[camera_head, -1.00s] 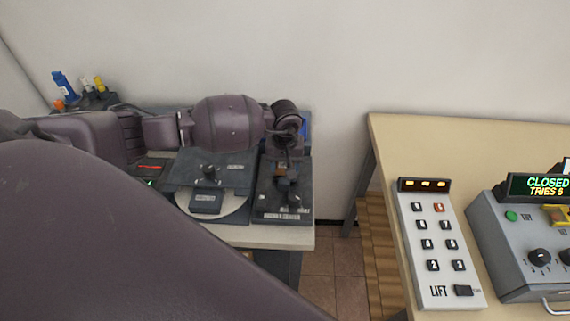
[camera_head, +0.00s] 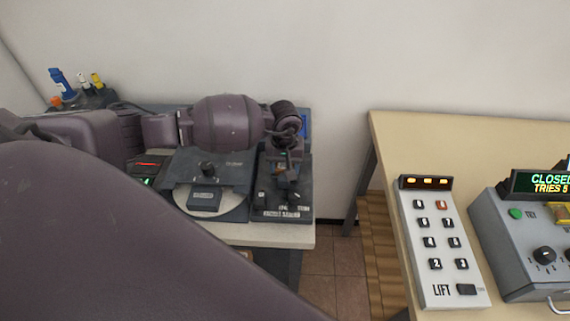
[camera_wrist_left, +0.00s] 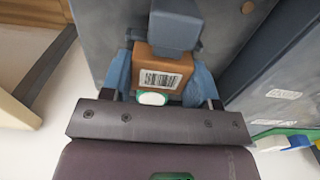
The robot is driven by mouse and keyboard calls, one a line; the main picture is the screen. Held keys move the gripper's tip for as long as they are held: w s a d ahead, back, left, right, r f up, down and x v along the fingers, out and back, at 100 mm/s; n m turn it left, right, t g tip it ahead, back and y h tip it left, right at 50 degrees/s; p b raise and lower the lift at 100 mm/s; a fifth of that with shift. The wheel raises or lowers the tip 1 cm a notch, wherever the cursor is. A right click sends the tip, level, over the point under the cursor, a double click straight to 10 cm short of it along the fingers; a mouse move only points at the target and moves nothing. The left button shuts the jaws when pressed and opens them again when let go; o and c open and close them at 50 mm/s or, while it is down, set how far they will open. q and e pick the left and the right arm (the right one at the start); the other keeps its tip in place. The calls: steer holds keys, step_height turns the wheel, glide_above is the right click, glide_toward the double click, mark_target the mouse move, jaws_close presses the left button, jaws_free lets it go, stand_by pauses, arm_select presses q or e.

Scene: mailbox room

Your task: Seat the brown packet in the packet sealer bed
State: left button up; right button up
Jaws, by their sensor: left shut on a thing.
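The brown packet (camera_wrist_left: 165,72), with a barcode label and a white-and-green spot at its near end, sits between the blue fingers of my left gripper (camera_wrist_left: 160,80) in the left wrist view. The gripper is shut on it. A blue-grey block (camera_wrist_left: 175,25) lies right at the packet's far end; I cannot tell whether they touch. In the head view my left gripper (camera_head: 287,150) points down over the back of the dark packet sealer (camera_head: 284,205). The packet is not clearly visible there, and the wrist hides the sealer bed. My right gripper is out of view.
A dark device with a pale round plate (camera_head: 208,200) stands left of the sealer. A holder (camera_head: 85,98) with coloured items is at the back left. A lift keypad (camera_head: 440,245) and a grey control box (camera_head: 525,245) stand on the right table, across a gap.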

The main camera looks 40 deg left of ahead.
arm_select(q)
steer(key=shift+f, duration=0.25)
stand_by(0.3)
